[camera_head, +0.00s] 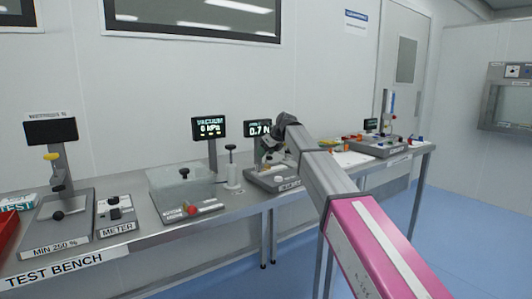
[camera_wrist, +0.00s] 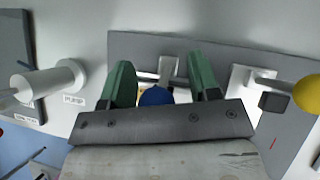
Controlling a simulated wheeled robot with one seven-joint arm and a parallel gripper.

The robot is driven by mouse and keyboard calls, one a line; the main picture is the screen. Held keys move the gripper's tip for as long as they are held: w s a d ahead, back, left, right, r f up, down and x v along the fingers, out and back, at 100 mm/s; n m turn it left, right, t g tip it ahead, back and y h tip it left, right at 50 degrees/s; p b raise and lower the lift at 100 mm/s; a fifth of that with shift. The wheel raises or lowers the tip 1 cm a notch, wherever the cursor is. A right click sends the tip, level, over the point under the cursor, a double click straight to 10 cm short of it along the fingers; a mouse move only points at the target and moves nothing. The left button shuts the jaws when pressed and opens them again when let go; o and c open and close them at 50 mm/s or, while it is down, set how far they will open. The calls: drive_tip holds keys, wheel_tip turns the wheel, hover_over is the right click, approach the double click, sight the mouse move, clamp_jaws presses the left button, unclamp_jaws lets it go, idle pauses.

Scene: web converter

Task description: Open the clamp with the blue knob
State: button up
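The blue knob (camera_wrist: 155,96) shows in the wrist view between my gripper's two green fingers, its lower part hidden behind the gripper's dark front plate. My gripper (camera_wrist: 161,72) is open, with one finger on each side of the knob. I see gaps beside the knob and cannot tell any contact. A metal clamp part (camera_wrist: 167,68) stands just beyond the knob on the grey fixture base (camera_wrist: 215,50). In the head view my gripper (camera_head: 270,152) is over the fixture in mid-bench, and the blue knob cannot be made out there.
A yellow knob (camera_wrist: 308,93) on a white block is to the right in the wrist view. A white cylinder labelled PUMP (camera_wrist: 50,80) is to the left. In the head view a clear vacuum box (camera_head: 182,188) stands left of the fixture, and a display (camera_head: 257,129) stands behind it.

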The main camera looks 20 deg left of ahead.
drive_tip(key=v, duration=1)
drive_tip(key=shift+s+d+r, duration=0.15)
drive_tip(key=shift+d+r, duration=0.1)
drive_tip(key=shift+r, duration=0.05)
